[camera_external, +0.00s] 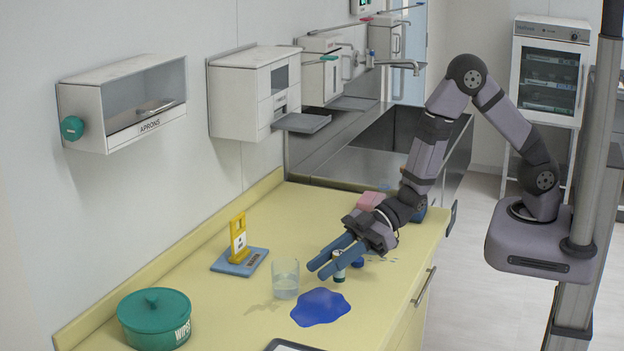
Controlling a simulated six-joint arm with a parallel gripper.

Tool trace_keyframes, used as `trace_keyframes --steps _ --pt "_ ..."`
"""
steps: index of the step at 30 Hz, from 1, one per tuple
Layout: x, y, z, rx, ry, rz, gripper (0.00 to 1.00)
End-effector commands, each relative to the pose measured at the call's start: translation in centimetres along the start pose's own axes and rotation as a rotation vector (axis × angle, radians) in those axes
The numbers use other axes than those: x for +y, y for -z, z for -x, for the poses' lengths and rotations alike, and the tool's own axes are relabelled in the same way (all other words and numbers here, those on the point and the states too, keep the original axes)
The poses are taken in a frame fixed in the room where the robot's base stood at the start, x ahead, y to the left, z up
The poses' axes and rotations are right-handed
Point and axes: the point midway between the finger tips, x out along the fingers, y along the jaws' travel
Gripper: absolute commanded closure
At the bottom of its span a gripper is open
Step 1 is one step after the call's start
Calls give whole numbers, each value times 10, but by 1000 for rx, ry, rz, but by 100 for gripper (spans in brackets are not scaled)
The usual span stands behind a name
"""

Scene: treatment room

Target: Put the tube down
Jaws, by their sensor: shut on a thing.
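My gripper (322,267) is low over the yellow worktop, its two blue fingers pointing to the lower left. It is shut on a small tube (339,273), which shows pale with a dark lower end beneath and between the fingers. The tube looks roughly upright.
A glass (285,280) stands left of the tube. A blue puddle-like patch (320,308) lies in front. A tablet-like edge shows at the bottom.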

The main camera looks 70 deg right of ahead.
Motion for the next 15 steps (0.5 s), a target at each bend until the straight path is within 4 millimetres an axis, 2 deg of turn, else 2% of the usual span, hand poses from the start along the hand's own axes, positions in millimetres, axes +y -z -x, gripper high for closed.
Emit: trace_keyframes --steps 6,15 --pt "0 -18 -8 0 0 -1 98" --pt "0 -20 -8 1 0 0 98"
